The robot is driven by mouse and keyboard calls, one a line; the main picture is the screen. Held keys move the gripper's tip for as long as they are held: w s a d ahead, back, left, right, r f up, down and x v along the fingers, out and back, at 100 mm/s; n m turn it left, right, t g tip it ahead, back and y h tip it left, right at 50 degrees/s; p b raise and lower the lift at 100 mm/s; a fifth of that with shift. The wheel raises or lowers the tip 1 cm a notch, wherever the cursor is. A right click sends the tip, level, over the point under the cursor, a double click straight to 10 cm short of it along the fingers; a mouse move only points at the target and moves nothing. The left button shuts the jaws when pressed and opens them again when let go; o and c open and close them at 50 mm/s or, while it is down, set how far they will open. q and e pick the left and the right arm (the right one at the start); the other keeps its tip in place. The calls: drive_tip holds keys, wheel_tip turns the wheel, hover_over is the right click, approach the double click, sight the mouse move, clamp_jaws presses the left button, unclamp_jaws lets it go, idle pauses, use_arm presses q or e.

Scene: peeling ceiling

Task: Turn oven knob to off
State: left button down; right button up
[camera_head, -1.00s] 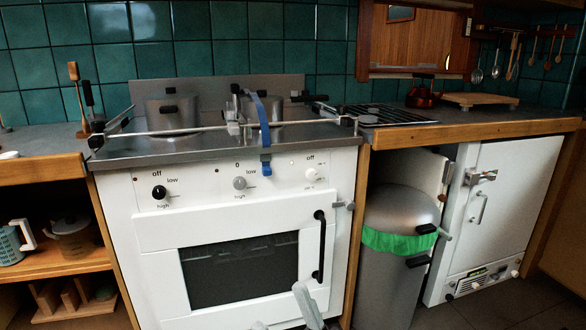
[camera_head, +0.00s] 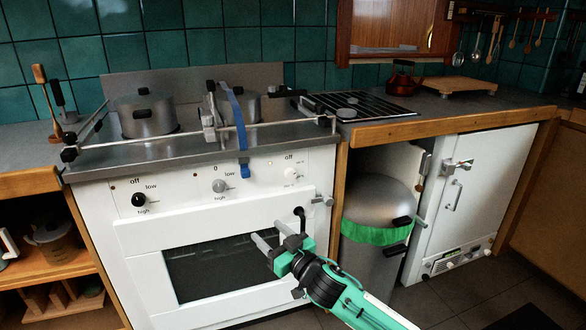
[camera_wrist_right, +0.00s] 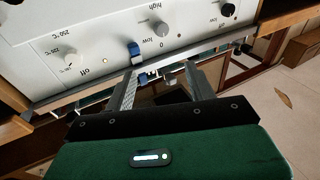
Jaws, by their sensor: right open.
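The white oven (camera_head: 215,240) has three knobs on its front panel. The white knob (camera_head: 290,174) at the right has an "off" mark above it. In the right wrist view this knob (camera_wrist_right: 70,59) appears upside down, beside "off", "225 °C" and "250 °C" marks; its exact setting is unclear. A grey knob (camera_head: 219,186) is in the middle and a black knob (camera_head: 138,199) at the left. My right gripper (camera_head: 276,243) is open and empty, in front of the oven door, below the white knob and apart from it. My left gripper is not in view.
A metal rail (camera_head: 195,135) runs along the stove front, with a blue strap (camera_head: 241,130) hanging over the panel. A grey bin (camera_head: 376,205) stands right of the oven. Pots (camera_head: 145,115) sit on the stove.

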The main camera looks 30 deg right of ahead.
drive_tip(key=w+d+r+m+g+h+p, duration=0.25)
drive_tip(key=d+m+h, duration=0.35)
drive_tip(key=d, duration=0.8)
drive_tip(key=n+h+b, duration=0.1)
approach(292, 176)
drive_tip(key=shift+t, duration=0.35)
drive_tip(key=x, duration=0.7)
drive_tip(key=shift+f, duration=0.3)
drive_tip(key=shift+w+d, duration=0.2)
drive_tip(key=shift+w, duration=0.4)
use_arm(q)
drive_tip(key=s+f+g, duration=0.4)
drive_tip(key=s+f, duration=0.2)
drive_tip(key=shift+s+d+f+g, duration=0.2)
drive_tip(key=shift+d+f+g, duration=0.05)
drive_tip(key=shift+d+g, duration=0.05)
use_arm(e)
drive_tip(key=shift+w, duration=0.2)
drive_tip(key=c, duration=1)
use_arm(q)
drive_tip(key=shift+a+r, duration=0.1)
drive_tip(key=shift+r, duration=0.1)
use_arm(e)
drive_tip(key=shift+o, duration=0.2)
